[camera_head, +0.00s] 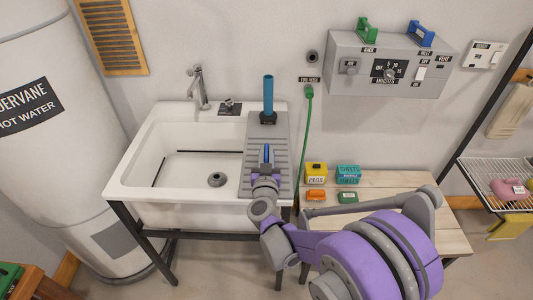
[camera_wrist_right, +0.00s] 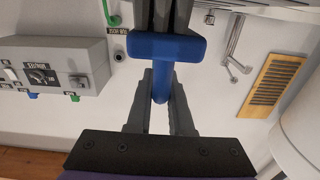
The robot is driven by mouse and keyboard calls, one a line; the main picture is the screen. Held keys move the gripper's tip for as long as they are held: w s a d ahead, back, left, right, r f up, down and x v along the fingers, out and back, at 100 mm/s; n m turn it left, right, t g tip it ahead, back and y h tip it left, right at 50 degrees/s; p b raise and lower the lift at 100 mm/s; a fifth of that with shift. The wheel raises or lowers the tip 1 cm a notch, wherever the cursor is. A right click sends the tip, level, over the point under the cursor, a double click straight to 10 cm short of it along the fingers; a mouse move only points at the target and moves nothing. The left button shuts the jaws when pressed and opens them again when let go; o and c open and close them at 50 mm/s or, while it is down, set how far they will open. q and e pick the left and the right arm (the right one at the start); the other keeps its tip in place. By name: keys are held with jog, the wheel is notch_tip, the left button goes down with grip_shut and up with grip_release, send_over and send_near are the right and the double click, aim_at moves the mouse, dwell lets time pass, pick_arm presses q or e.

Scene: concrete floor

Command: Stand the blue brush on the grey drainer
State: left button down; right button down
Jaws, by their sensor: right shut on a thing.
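My right gripper (camera_head: 266,168) is low over the front half of the grey ribbed drainer (camera_head: 281,140), right of the sink bowl. It is shut on the blue brush (camera_head: 267,153), of which a narrow blue strip shows between the fingers. In the right wrist view, the brush (camera_wrist_right: 168,47) has a wide blue head and a rounded handle between the fingers (camera_wrist_right: 160,115). It looks upright, handle up. Whether its lower end touches the drainer is hidden. A taller blue cylinder (camera_head: 268,93) with a dark base stands at the drainer's back. My left gripper is out of view.
The white sink (camera_head: 128,175) has a tap (camera_head: 201,88) behind it. A green hose (camera_head: 305,130) hangs on the wall right of the drainer. Small boxes, including a yellow one (camera_head: 316,172), sit on a wooden bench (camera_head: 410,205). A grey control box (camera_head: 390,65) is on the wall.

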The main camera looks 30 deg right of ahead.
jog(key=shift+f, duration=0.15)
jog(key=c, duration=0.8)
grip_release()
